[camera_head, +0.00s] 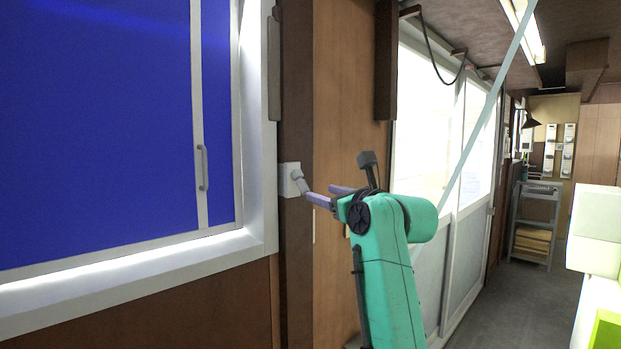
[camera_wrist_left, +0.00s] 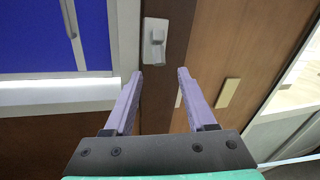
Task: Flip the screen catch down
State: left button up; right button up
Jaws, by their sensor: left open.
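The screen catch (camera_head: 291,186) is a small pale grey plate with a short lever on the dark wooden post, right of the blue screen (camera_head: 100,120). In the left wrist view the catch (camera_wrist_left: 149,54) is at the top middle, its lever pointing toward the gripper and slightly down in the picture. My left gripper (camera_head: 324,194) is open, its two lilac fingers reaching toward the post. One fingertip is close to the lever in the head view; I cannot tell whether they touch. In the left wrist view the fingers (camera_wrist_left: 159,73) are spread with nothing between them. My right gripper is out of view.
The screen's white frame (camera_head: 258,222) borders the post on the left. Wood panelling (camera_head: 345,110) lies right of the post, then white sliding doors (camera_head: 473,120). A grey shelf rack (camera_head: 535,222) stands at the far end. The grey floor (camera_head: 515,300) between is clear.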

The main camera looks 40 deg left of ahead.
aim_at(305, 188)
pick_arm(q)
jog(key=p+x, duration=0.1)
jog(key=x, duration=0.1)
jog(key=p+x, duration=0.2)
jog(key=x, duration=0.1)
jog(key=p+x, duration=0.1)
jog(key=x, duration=0.2)
jog(key=shift+s+a+r, duration=0.1)
jog(key=shift+a+r, duration=0.15)
jog(key=shift+a, duration=0.05)
jog(key=shift+a+f, duration=0.15)
jog(key=shift+w, duration=0.2)
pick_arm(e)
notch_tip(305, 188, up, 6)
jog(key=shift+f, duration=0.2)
pick_arm(q)
grip_shut()
jog(key=f+y+b, duration=0.1)
jog(key=b, duration=0.5)
jog(key=shift+s+a+t+y, duration=0.1)
jog(key=shift+t+y, duration=0.2)
jog(key=shift+r, duration=0.1)
jog(key=shift+r+m, duration=0.25)
jog(key=shift+m, duration=0.05)
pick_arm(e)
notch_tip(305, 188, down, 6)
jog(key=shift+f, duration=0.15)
